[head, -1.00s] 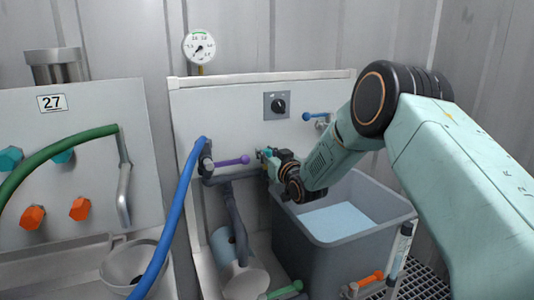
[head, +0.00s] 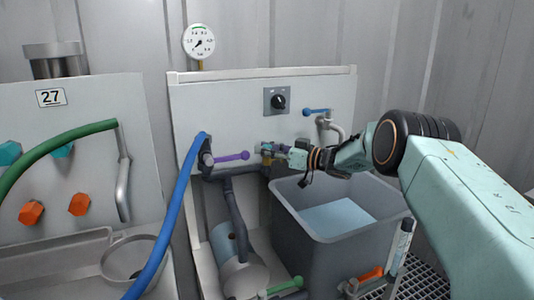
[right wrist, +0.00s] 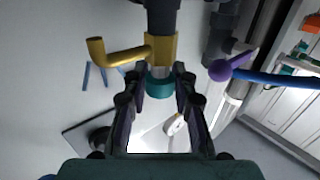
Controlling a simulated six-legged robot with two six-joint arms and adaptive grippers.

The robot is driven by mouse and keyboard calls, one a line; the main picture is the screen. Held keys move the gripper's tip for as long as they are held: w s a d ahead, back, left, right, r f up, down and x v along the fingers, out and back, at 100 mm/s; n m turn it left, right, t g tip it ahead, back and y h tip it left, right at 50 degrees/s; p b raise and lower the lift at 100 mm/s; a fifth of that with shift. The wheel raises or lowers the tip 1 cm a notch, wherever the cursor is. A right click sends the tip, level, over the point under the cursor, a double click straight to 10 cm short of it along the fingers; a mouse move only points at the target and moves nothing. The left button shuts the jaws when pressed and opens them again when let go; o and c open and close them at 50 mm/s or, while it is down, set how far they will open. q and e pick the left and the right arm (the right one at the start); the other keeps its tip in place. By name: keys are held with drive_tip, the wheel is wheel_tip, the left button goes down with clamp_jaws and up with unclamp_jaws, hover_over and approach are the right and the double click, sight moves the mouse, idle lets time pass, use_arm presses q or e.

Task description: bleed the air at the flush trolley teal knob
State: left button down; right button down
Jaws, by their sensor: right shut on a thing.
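The teal knob (right wrist: 160,86) sits at the end of a brass fitting (right wrist: 162,48) with a bent brass spout (right wrist: 110,52). In the right wrist view my right gripper (right wrist: 160,80) has one finger on each side of the knob and is shut on it. In the head view the right gripper (head: 283,152) reaches in from the right to the brass fitting (head: 267,158) on the trolley's pipe, above the grey tank; the knob is mostly hidden there by the fingers. My left gripper is not in view.
The grey tank (head: 350,242) with pale liquid stands below the gripper. A purple lever (head: 232,156) and a blue hose (head: 178,200) are to the left. A black dial (head: 278,101), blue lever (head: 317,112) and round gauge (head: 199,42) are above. An orange lever (head: 370,273) is at lower right.

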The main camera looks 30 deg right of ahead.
drive_tip(key=shift+n+g+y+b, duration=0.9)
drive_tip(key=shift+n+y+b, duration=0.15)
drive_tip(key=shift+b, duration=0.3)
drive_tip(key=shift+r, duration=0.1)
drive_tip(key=c, duration=1.1)
unclamp_jaws()
drive_tip(key=shift+o, duration=0.2)
drive_tip(key=v, duration=1.2)
